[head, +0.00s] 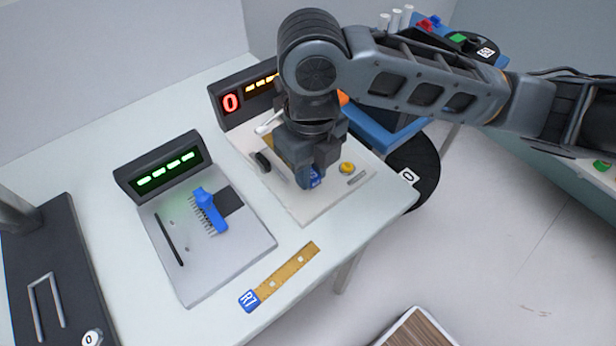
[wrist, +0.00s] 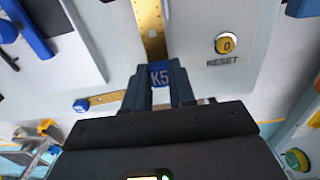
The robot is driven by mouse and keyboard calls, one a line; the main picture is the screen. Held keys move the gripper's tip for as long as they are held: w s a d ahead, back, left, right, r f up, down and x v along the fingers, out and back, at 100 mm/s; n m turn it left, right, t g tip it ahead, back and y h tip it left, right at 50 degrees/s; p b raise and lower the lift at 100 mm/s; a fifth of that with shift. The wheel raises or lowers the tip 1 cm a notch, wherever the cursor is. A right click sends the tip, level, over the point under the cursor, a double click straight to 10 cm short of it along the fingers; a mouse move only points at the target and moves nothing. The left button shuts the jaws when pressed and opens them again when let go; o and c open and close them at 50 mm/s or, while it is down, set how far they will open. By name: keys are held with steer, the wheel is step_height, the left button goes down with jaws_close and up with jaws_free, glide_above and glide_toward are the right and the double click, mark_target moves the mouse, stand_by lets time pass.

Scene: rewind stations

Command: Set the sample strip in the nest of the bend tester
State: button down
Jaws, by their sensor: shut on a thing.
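A long yellow-gold sample strip (wrist: 152,25) with a blue end tag marked K5 (wrist: 160,76) shows in the wrist view. My gripper (wrist: 160,92) is shut on its tagged end. In the head view my gripper (head: 314,174) is low over the pale plate (head: 310,212) of the right station, with the blue tag between its fingers. Part of the strip (head: 272,150) shows behind it. The station has a display with a red 0 (head: 230,103) and yellow bars. My gripper hides the strip's seat, so I cannot tell whether the strip rests in a nest.
A yellow RESET button (wrist: 227,44) is right of the strip. The left station (head: 195,275) has a green display (head: 168,171) and a blue toothed part (head: 210,212). Another strip, tagged R7 (head: 285,272), lies near the table's front edge. A dark round stand (head: 420,165) is at right.

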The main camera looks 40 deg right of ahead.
steer(key=shift+f, duration=1.9)
steer(key=shift+f, duration=0.15)
steer(key=c, duration=0.9)
jaws_free()
steer(key=shift+c, duration=0.2)
step_height(320, 180, up, 12)
steer(key=shift+r, duration=0.2)
